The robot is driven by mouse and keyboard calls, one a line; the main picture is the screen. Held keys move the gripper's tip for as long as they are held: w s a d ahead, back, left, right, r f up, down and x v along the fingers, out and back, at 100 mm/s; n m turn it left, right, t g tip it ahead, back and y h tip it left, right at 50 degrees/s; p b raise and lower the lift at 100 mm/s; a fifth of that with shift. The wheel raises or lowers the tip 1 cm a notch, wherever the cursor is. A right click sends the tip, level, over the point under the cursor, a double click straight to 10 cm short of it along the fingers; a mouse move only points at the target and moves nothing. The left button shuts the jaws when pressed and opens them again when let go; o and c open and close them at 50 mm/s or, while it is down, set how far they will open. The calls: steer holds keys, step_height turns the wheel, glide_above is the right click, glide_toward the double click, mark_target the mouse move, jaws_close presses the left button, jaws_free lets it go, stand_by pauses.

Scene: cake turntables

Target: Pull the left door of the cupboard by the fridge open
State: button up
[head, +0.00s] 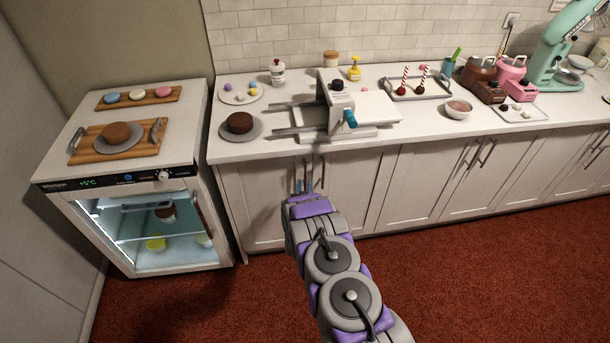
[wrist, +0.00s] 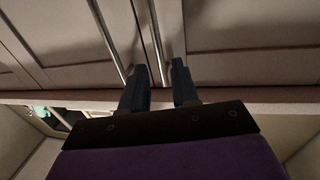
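The white cupboard by the fridge has a left door (head: 255,205) and a right door (head: 348,188), both looking shut. Their upright bar handles stand close together at the middle seam. My gripper (head: 303,187) is at the left door's handle, with its blue fingertips pointing at the cupboard front. The wrist view seems upside down. There my gripper's two dark fingers (wrist: 160,88) are apart, with one handle bar (wrist: 152,45) running down between them. The other handle (wrist: 104,35) lies outside the left finger. Whether the fingers touch the bar is unclear.
The small glass-front fridge (head: 160,225) stands left of the cupboard. The counter (head: 225,150) above holds a slicer-like device (head: 335,115), a cake (head: 240,122) and other items. More shut cupboard doors (head: 425,185) continue right. The red carpet (head: 480,280) in front is clear.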

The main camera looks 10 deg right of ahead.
mark_target(305, 174)
steer(key=w, duration=0.2)
steer(key=w+d+b, duration=0.1)
steer(key=w, duration=0.4)
steer(key=shift+w+d, duration=0.1)
steer(key=shift+d, duration=0.15)
steer(key=shift+c, duration=0.3)
jaws_close()
